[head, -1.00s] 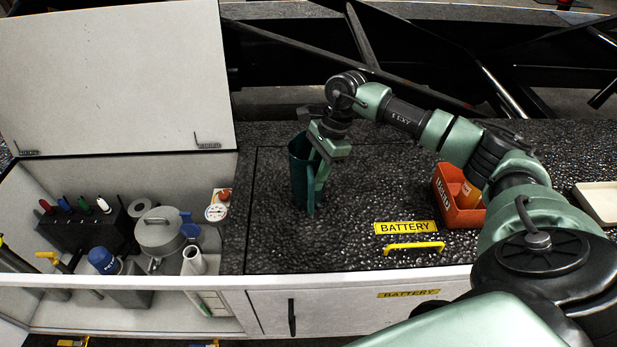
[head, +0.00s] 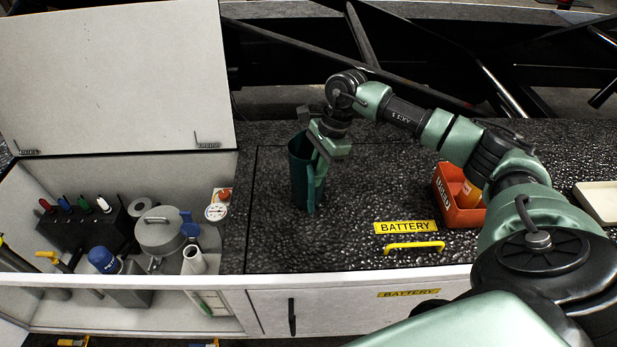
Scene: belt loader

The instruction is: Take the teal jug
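The teal jug (head: 300,180) stands upright on the dark speckled top, left of the middle of the head view. Its handle side faces right and toward me. My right gripper (head: 322,150) is at the jug's upper right side, over the rim and handle area. Its fingers overlap the jug there, so I cannot tell whether they are closed on it or only around it. My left gripper is not in view.
An open compartment with a raised lid (head: 115,75) is at left, holding a grey lidded pot (head: 160,235) and several tools. A red-orange bin (head: 455,205) and a pale tray (head: 598,200) are at right. A yellow handle (head: 413,246) is on the battery cover.

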